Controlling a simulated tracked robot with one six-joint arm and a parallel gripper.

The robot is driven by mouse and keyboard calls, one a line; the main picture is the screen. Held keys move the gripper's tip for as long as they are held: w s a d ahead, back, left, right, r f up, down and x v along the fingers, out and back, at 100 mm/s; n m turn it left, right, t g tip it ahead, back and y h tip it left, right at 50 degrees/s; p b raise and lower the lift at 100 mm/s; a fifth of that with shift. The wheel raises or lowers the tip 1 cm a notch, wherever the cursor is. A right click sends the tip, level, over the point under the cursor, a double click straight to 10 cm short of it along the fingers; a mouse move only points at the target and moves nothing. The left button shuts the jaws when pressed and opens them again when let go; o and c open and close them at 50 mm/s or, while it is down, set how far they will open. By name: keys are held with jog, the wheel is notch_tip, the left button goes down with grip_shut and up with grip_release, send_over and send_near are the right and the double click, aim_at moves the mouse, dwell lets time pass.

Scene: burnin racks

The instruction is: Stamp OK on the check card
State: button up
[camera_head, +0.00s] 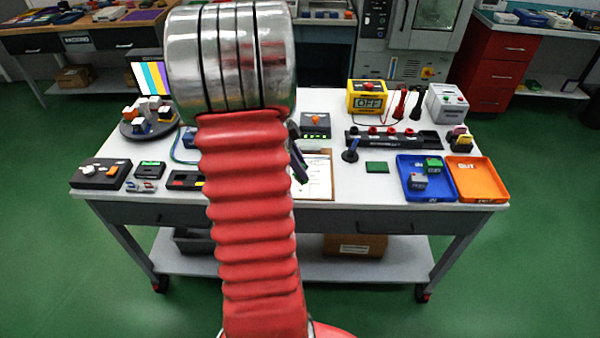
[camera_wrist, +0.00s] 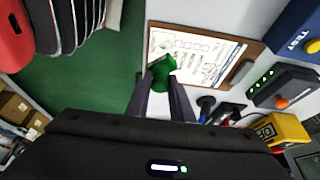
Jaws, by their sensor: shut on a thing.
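The check card (camera_wrist: 190,53) is a printed white sheet on a brown clipboard (camera_wrist: 254,49). In the head view the card (camera_head: 318,178) lies near the table's front edge, partly hidden by my arm. My gripper (camera_wrist: 162,86) is shut on a green stamp (camera_wrist: 160,68), with one dark finger on each side of it. In the wrist view the stamp overlaps the lower edge of the card; I cannot tell whether it touches. In the head view my dark fingers (camera_head: 298,160) show beside the arm, and the stamp is hidden. A green pad (camera_head: 376,167) lies right of the clipboard.
A dark blue knobbed tool (camera_head: 350,155) stands between clipboard and pad. Behind are a black probe rack (camera_head: 394,139) and a yellow meter (camera_head: 367,97). A blue tray (camera_head: 408,192) with blocks and an orange tray (camera_head: 482,190) stand at right. Control boxes (camera_head: 100,173) stand left.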

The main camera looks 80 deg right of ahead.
jog(key=shift+r, duration=0.95)
